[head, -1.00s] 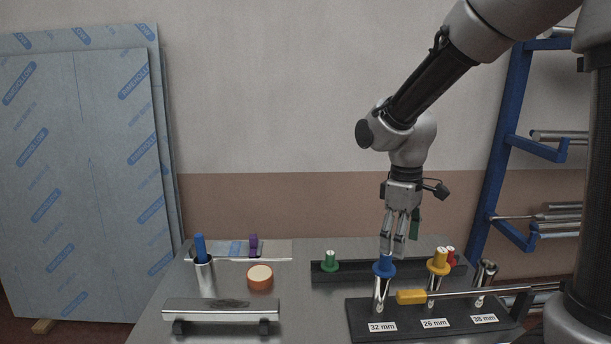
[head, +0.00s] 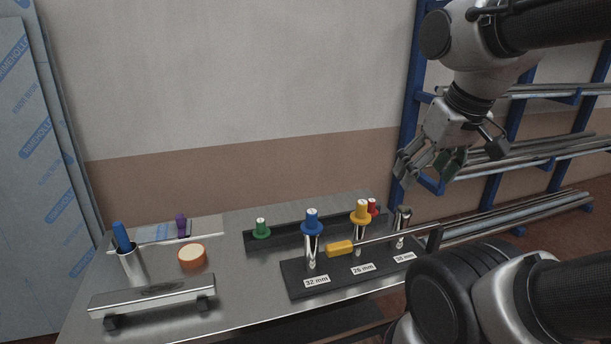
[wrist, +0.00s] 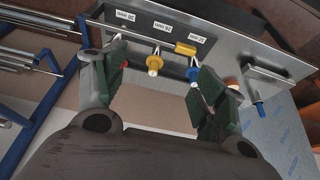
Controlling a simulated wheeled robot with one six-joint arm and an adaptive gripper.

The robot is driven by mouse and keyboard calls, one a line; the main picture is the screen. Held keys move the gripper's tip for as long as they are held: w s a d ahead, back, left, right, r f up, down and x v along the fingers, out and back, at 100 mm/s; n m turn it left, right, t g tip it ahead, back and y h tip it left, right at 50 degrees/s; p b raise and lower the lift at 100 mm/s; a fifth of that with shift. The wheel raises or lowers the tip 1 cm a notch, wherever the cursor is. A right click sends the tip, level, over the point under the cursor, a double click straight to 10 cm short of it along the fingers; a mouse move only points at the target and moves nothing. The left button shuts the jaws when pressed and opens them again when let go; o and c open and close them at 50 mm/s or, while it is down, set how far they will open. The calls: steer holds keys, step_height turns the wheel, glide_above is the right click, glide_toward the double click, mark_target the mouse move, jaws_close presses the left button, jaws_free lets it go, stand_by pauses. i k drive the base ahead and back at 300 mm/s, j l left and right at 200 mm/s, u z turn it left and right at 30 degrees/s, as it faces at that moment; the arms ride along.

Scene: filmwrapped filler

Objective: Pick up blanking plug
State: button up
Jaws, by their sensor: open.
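Several coloured plugs are on the bench; I cannot tell which is the blanking plug. A green plug (head: 261,228) and a red plug (head: 371,206) are at the black rail (head: 285,238). A blue plug (head: 312,222) tops the chrome tube labelled 32 mm, and a yellow plug (head: 361,212) tops the 26 mm tube. The 38 mm tube (head: 402,216) shows no plug. My gripper (head: 425,172) is open and empty, above and right of the plugs. In the wrist view the yellow plug (wrist: 154,64) shows between the fingers (wrist: 160,78), at a distance.
A cup with a blue item (head: 132,266), an orange tape roll (head: 192,256) and a metal bar (head: 150,296) are at left. A blue rack (head: 411,110) with metal bars stands at right.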

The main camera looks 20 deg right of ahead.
mark_target(372, 210)
steer(key=i+l, duration=0.1)
steer(key=l, duration=0.25)
steer(key=i+l, duration=0.1)
steer(key=l, duration=0.25)
steer(key=i+l, duration=0.1)
steer(key=l, duration=0.25)
steer(key=i+l, duration=0.1)
steer(key=l, duration=0.25)
